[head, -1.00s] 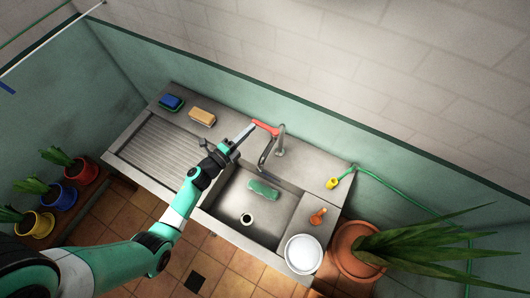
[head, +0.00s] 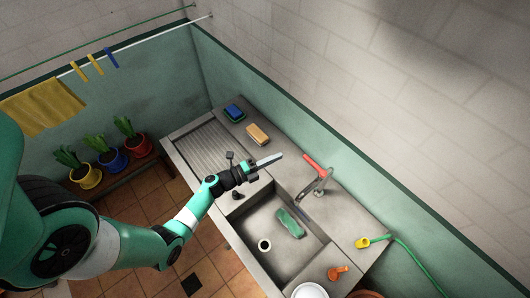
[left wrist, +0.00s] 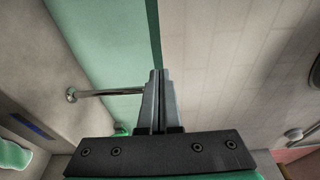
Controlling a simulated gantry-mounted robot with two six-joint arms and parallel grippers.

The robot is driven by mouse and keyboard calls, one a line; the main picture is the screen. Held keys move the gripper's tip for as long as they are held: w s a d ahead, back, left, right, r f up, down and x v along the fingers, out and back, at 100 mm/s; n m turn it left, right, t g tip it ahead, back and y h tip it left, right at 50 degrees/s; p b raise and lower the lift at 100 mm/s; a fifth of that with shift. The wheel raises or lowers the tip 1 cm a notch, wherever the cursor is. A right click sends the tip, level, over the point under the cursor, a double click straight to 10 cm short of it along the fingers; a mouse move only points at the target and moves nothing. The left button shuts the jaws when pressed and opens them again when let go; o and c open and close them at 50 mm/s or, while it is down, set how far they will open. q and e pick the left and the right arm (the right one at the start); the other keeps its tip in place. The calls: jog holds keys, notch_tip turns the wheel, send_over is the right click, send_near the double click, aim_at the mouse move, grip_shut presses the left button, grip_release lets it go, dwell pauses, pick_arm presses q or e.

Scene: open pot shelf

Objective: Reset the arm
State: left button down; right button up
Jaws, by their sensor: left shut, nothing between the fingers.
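My left gripper (head: 265,161) is shut and empty. In the head view it is above the sink unit (head: 262,192), between the ribbed drainboard (head: 203,150) and the faucet (head: 316,184). In the left wrist view its fingers (left wrist: 160,100) are pressed together in front of the green and tiled wall, with nothing between them. My left arm (head: 135,240) reaches in from the left. My right gripper is out of view.
A green bottle-like item (head: 290,222) lies in the basin. The red-handled faucet stands close right of the gripper. A blue sponge (head: 234,112) and a tan brush (head: 257,134) lie at the back. Potted plants (head: 109,155) stand left. An orange item (head: 338,272) lies near a white plate (head: 310,291).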

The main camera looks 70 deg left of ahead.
pick_arm(q)
jog(key=s+a, duration=0.2)
jog(key=a, duration=0.1)
jog(key=shift+f, duration=0.15)
